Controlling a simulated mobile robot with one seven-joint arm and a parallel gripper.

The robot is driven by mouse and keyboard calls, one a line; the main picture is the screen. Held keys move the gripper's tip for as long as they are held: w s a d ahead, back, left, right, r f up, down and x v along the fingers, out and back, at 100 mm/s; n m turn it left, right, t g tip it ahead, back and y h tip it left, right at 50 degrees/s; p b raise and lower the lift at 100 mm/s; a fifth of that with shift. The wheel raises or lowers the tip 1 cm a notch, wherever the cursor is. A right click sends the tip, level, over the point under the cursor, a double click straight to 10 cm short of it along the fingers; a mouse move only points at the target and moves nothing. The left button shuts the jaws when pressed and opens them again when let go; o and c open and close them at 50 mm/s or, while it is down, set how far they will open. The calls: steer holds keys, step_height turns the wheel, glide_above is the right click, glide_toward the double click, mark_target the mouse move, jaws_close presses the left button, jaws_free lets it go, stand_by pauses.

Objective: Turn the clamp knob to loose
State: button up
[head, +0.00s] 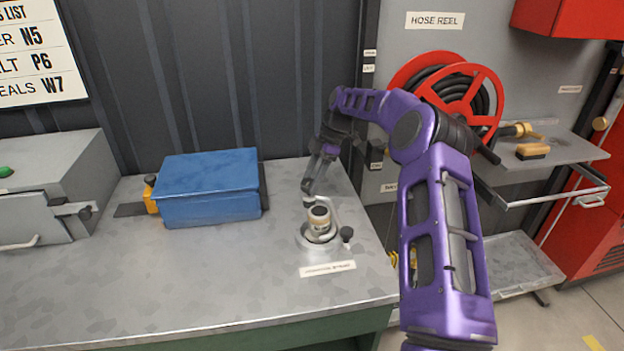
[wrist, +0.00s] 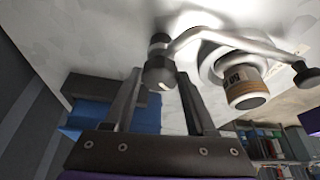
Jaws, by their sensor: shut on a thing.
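My gripper (head: 308,197) reaches down at the fixture's back left. In the wrist view, my gripper (wrist: 160,76) is shut on the near dark knob (wrist: 158,62), which lies between the fingertips. The other dark knob (head: 346,234) is free. The knob's turn position cannot be told.
A blue box (head: 208,188) stands on the grey bench (head: 200,285) left of the fixture. A grey metal case (head: 50,190) is further left. A label plate (head: 328,269) lies in front of the fixture. A red hose reel (head: 460,90) and a shelf (head: 545,155) are at right.

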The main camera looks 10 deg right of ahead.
steer(key=n, duration=0.2)
steer(key=n+g, duration=0.1)
steer(key=n, duration=0.1)
steer(key=shift+w+n+h, duration=0.2)
steer(key=shift+n+h, duration=0.1)
steer(key=shift+h, duration=0.1)
steer(key=shift+a+n+g, duration=0.1)
steer(key=shift+n+g, duration=0.4)
steer(key=shift+n, duration=0.4)
steer(key=shift+n+g+h, duration=0.3)
steer(key=shift+n, duration=0.3)
steer(key=o, duration=1.4)
steer(key=shift+c, duration=0.2)
steer(key=shift+m, duration=0.3)
